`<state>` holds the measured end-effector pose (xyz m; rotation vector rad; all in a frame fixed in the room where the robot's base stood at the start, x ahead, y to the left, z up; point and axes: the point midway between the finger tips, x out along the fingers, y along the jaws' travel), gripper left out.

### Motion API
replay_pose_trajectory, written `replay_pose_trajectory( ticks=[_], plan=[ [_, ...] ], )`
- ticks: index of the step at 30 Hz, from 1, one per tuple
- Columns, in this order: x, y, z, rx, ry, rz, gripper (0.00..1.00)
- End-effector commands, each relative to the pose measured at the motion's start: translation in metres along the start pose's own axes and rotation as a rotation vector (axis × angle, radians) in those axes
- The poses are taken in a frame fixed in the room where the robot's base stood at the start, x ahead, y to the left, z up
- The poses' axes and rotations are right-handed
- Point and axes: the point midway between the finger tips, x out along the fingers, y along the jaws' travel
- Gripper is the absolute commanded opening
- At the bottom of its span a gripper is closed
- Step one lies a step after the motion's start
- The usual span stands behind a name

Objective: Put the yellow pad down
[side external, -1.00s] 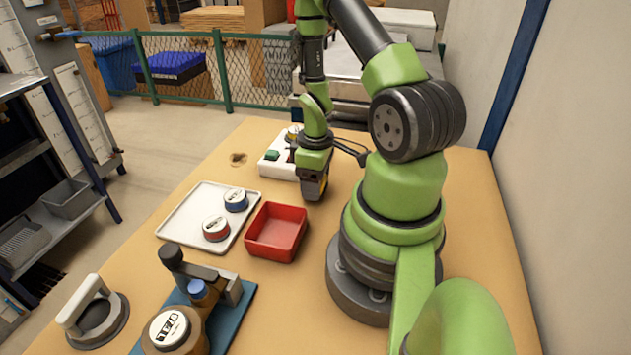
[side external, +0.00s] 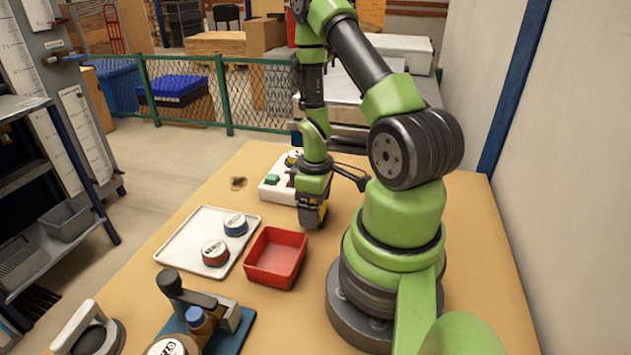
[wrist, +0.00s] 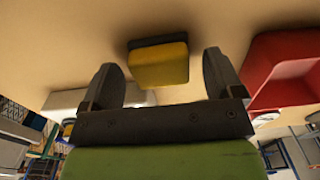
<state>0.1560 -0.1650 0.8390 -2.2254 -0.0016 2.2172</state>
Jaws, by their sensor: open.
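The yellow pad (wrist: 160,66) shows in the wrist view as a small yellow block with a dark grey edge. It lies on the tan table, between and just past my two fingertips, with a gap on each side. My gripper (wrist: 163,72) is open, its dark fingers spread left and right of the pad. In the side view my gripper (side external: 312,217) is low over the table, right of the white box and behind the red tray. A bit of yellow shows at its fingers there; the rest of the pad is hidden.
The red tray (side external: 277,283) stands close by, in front and left of my gripper. The white box with buttons (side external: 271,190) is just left of it. A white tray (side external: 180,257) holds two round meters. A blue-based fixture (side external: 236,333) is in front.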

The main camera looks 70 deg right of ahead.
Motion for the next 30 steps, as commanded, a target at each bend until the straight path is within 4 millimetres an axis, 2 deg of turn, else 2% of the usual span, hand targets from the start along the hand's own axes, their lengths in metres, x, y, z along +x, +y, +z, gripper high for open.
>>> replay_pose_trajectory(
  ticks=[15, 23, 26, 30],
  plan=[
    [-0.087, 0.000, 0.000, 0.000, 0.004, 0.006, 0.86],
    [-0.112, 0.000, 0.000, 0.000, 0.001, 0.004, 0.86],
    [-0.123, -0.004, -0.005, 0.009, 0.016, 0.016, 0.86],
    [-0.159, -0.026, -0.024, 0.058, 0.101, 0.058, 0.86]
  ],
)
